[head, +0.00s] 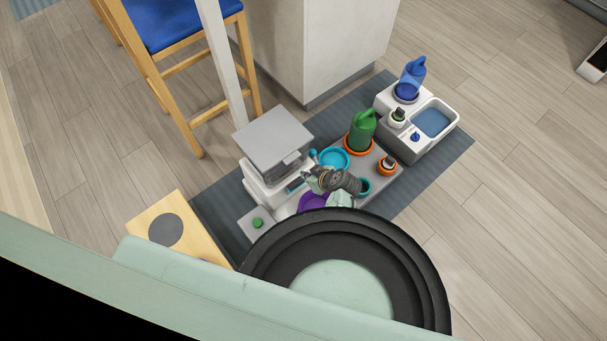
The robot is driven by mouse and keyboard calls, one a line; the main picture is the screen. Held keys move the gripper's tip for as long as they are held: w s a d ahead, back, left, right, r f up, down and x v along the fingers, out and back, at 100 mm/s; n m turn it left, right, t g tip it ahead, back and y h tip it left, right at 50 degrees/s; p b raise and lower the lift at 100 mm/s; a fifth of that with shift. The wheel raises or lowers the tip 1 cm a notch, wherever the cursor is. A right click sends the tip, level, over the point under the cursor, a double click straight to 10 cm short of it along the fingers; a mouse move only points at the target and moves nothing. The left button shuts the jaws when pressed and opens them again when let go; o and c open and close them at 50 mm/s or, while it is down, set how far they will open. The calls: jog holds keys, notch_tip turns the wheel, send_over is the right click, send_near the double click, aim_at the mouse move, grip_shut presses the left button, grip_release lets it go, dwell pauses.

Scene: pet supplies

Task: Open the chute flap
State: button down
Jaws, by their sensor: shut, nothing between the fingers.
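A white dispenser (262,182) with a broad grey top (273,136) stands on the blue-grey mat, left of the middle in the head view. A small grey piece on its front (291,158), below the top, may be the chute flap. It is too small to tell whether it is open or shut. My gripper (309,181) is shut and empty, close to the right front of the dispenser. I cannot tell whether it touches it. My arm hides part of the dispenser's lower front and part of a purple bowl (312,202).
A turquoise bowl (335,159), a green jug (363,130) and a small orange-based bottle (387,164) stand close on the right. A white water station (433,122) with a blue bottle (413,75) is farther back. A wooden board (187,217) lies at left.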

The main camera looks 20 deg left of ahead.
aim_at(299, 174)
jog(key=x, duration=0.4)
jog(key=shift+w+f, duration=0.1)
dwell(0.3)
jog(key=shift+b, duration=0.5)
